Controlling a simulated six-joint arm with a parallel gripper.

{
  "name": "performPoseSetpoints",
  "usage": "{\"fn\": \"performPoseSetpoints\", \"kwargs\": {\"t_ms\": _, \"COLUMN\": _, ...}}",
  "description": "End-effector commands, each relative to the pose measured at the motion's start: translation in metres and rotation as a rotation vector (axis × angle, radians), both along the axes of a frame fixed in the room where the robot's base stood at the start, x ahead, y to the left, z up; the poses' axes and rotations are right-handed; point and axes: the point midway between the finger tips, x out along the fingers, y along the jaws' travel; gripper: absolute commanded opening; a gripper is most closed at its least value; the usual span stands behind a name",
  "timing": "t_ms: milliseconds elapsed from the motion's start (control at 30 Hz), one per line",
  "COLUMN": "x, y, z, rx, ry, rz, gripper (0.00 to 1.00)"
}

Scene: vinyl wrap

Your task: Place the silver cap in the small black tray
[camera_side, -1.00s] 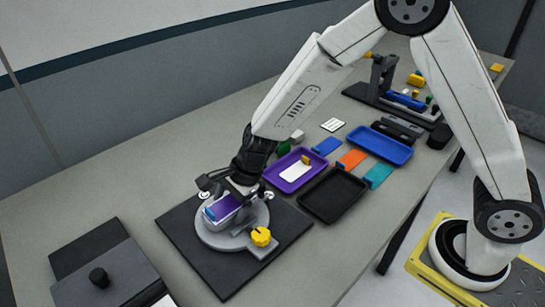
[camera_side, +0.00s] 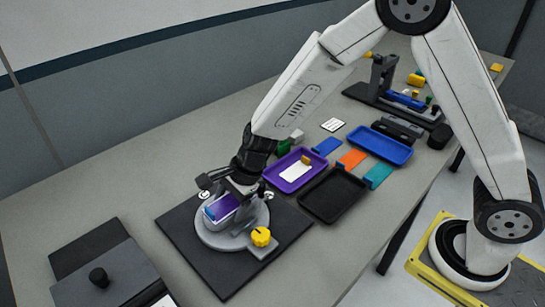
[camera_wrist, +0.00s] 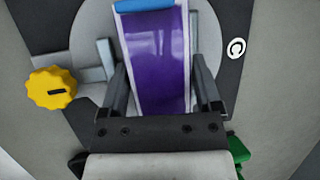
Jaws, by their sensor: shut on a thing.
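I cannot pick out a silver cap for certain in either view. The small black tray (camera_side: 333,196) lies empty right of the fixture in the side view. My gripper (camera_side: 232,196) is low over the round grey fixture (camera_side: 207,236). It is shut on a glossy purple piece (camera_wrist: 158,60) with a blue strip along its far end. In the wrist view my gripper's fingers (camera_wrist: 163,92) stand on either side of the purple piece. The piece sits at the fixture, and its underside is hidden.
A yellow knob (camera_side: 261,237) sits at the fixture's front. A purple tray (camera_side: 291,177) holding a white card and a blue tray (camera_side: 380,146) lie behind the black one. Orange (camera_side: 352,159) and teal (camera_side: 378,174) pieces lie between. A dark box (camera_side: 105,275) stands front left.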

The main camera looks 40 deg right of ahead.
Motion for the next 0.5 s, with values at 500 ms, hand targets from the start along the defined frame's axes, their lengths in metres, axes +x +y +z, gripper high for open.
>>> {"fn": "performPoseSetpoints", "kwargs": {"t_ms": 500, "x": -0.010, "y": -0.003, "z": 0.043, "rx": 0.002, "ry": -0.002, "rz": 0.001, "gripper": 0.08}}
